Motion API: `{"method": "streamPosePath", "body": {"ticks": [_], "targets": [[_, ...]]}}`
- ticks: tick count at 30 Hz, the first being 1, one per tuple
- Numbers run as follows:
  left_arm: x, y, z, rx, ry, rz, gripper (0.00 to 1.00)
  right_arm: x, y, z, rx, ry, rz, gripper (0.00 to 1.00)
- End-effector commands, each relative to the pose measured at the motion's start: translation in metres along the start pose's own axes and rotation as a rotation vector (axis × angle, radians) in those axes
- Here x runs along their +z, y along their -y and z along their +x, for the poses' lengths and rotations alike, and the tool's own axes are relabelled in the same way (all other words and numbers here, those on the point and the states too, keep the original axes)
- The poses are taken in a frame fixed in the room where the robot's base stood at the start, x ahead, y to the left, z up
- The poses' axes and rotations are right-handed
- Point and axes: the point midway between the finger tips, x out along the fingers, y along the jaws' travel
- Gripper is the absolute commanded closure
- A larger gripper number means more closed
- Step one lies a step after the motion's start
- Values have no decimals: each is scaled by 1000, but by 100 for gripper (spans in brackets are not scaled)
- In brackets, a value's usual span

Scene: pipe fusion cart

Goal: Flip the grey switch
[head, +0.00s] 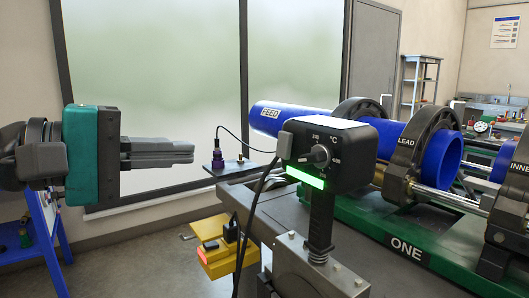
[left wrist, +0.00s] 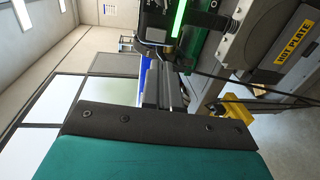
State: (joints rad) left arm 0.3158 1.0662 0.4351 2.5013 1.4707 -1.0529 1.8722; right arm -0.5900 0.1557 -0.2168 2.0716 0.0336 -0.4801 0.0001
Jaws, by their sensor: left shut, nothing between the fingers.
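The black control box (head: 330,155) stands on a post and carries a round dial (head: 320,155) with temperature marks and a lit green strip (head: 305,178). A small grey piece (head: 284,145) sticks out at its left side; it looks like the grey switch, but I cannot tell its position. My left gripper (head: 192,152) is shut and empty, level with the box and to its left, with a clear gap between. In the left wrist view its fingers (left wrist: 172,95) point up toward the box, whose green strip (left wrist: 180,17) shows. My right gripper is not in view.
A yellow unit (head: 222,252) hangs below. The blue pipe (head: 285,118) and black clamp rings (head: 425,145) stand behind and right. A blue stand (head: 45,225) is at left.

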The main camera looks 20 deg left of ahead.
Motion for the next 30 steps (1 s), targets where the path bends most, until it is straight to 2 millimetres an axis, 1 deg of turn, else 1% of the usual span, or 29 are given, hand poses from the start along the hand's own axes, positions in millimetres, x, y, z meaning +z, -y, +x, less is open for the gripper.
{"method": "streamPosePath", "body": {"ticks": [7,14,16,18,21,27,28,30], "targets": [[-1,-1,5,0,-1,-1,100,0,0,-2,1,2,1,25],[-1,-2,24,0,0,0,100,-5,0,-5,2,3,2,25],[-1,-6,29,-2,2,-6,100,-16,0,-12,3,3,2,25],[-2,-6,34,-2,1,-7,100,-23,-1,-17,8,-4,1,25],[-2,-6,40,-3,2,-7,100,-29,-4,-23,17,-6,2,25],[0,-5,52,0,2,-6,100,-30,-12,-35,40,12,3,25],[-1,-2,56,4,0,-3,100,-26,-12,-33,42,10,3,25],[-1,-2,64,6,1,-2,100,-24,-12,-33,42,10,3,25]]}}
